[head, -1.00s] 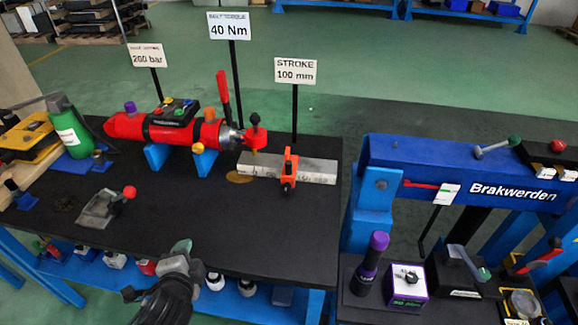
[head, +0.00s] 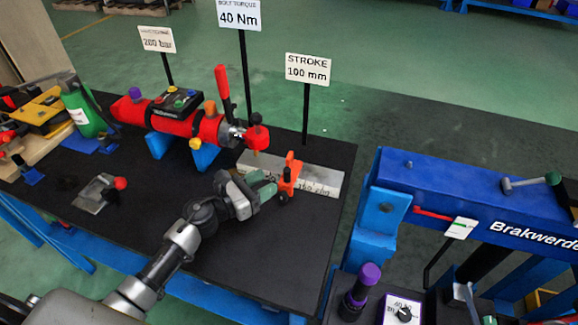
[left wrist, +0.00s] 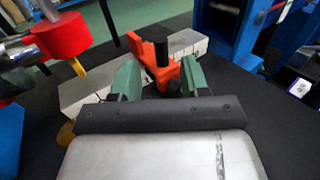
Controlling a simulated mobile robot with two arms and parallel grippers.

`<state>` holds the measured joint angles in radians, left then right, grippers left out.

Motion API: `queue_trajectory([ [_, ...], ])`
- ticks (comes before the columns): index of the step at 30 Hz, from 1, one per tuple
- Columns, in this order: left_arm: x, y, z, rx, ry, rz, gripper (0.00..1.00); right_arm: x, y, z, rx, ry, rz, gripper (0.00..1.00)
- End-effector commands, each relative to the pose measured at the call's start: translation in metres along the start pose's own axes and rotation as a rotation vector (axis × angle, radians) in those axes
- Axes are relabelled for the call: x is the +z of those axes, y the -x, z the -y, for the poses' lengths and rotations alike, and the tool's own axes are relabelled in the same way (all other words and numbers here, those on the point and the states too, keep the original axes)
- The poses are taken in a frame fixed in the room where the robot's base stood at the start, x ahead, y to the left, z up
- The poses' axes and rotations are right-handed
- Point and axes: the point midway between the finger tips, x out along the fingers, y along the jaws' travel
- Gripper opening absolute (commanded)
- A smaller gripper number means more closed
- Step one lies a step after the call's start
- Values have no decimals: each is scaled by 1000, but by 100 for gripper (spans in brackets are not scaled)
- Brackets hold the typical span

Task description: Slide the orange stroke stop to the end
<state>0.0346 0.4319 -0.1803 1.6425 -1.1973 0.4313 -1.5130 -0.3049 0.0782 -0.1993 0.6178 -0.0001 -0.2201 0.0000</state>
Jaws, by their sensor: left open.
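The orange stroke stop (head: 290,172) sits on the grey scale bar (head: 320,180), around the middle of its length, and the "STROKE 100 mm" sign (head: 307,70) stands behind it. My left gripper (head: 268,190) has its green fingers just in front of the stop, at its left side in the head view. In the left wrist view the open fingers stand on either side of the orange stop (left wrist: 160,65), which has a black knob (left wrist: 157,45). I cannot tell whether they touch it. My right gripper is not in view.
A red cylinder (head: 170,122) with a red lever (head: 222,85) stands on blue supports at the bar's left end. A grey plate with a red knob (head: 100,190) lies on the black table (head: 250,260). A blue press frame (head: 450,195) stands to the right.

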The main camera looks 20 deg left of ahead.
Motion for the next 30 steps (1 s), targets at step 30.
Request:
queue_trajectory([
  [30,1,-70,0,1,5,2,10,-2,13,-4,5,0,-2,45],
])
